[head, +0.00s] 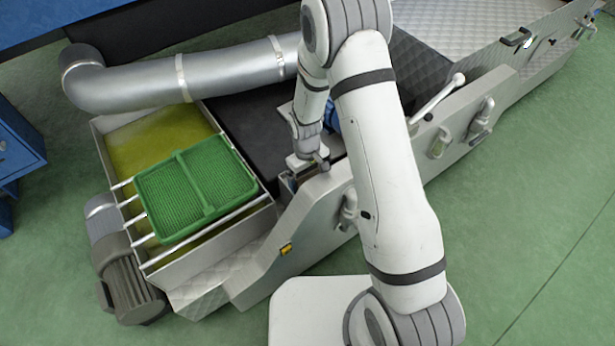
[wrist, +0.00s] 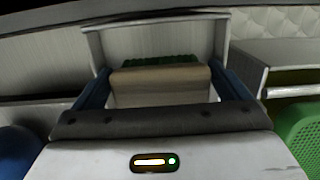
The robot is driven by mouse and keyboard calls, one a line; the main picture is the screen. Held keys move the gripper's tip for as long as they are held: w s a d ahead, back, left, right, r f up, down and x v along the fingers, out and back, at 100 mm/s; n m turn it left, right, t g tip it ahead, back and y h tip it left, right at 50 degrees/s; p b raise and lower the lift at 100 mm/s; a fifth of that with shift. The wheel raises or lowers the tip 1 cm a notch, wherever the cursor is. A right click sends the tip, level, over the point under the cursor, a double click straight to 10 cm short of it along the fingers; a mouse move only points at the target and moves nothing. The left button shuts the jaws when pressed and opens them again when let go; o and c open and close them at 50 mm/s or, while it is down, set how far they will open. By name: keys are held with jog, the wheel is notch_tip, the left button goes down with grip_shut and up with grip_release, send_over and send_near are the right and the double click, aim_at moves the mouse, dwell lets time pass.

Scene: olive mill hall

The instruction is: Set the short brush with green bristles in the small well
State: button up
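In the wrist view, my gripper (wrist: 160,78) has its two blue fingers at either side of a short brush (wrist: 160,84). The fingers appear to touch the ends of its pale wooden body. Its green bristles (wrist: 160,60) point away from my gripper. The small well (wrist: 218,42), a grey metal box, frames the bristles; how deep the brush sits in it cannot be told. In the head view, my gripper points down at the machine's near side wall, and my arm hides the brush and most of the well.
A green mesh basket (head: 235,180) rests on bars over a tray of yellow-green liquid (head: 160,140), left of my gripper. A grey pipe (head: 215,77) crosses behind. A blue object (head: 332,117) is partly hidden behind my arm. A lever (head: 445,92) stands up at right.

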jog(key=shift+r, duration=0.1)
notch_tip(320, 180, up, 12)
jog(key=w+p, duration=0.1)
jog(key=p, duration=0.3)
jog(key=s+d+r+m, duration=0.1)
jog(key=s+d+r, duration=0.1)
jog(key=r, duration=0.3)
jog(key=s+d+r+m+t, duration=0.1)
jog(key=s+d+r, duration=0.1)
jog(key=d+r, duration=0.15)
jog(key=s+d+r+m, duration=0.1)
jog(key=s+d+r, duration=0.1)
jog(key=r, duration=0.4)
jog(key=s+d+r+m, duration=0.2)
jog(key=s+r, duration=0.1)
jog(key=s, duration=0.3)
jog(key=s+d+r+m+t, duration=0.1)
jog(key=s+d+r, duration=0.2)
jog(key=s, duration=0.4)
jog(key=shift+s+d+r+m+y, duration=0.25)
jog(key=shift+r+m+y, duration=0.15)
jog(key=shift+r, duration=0.1)
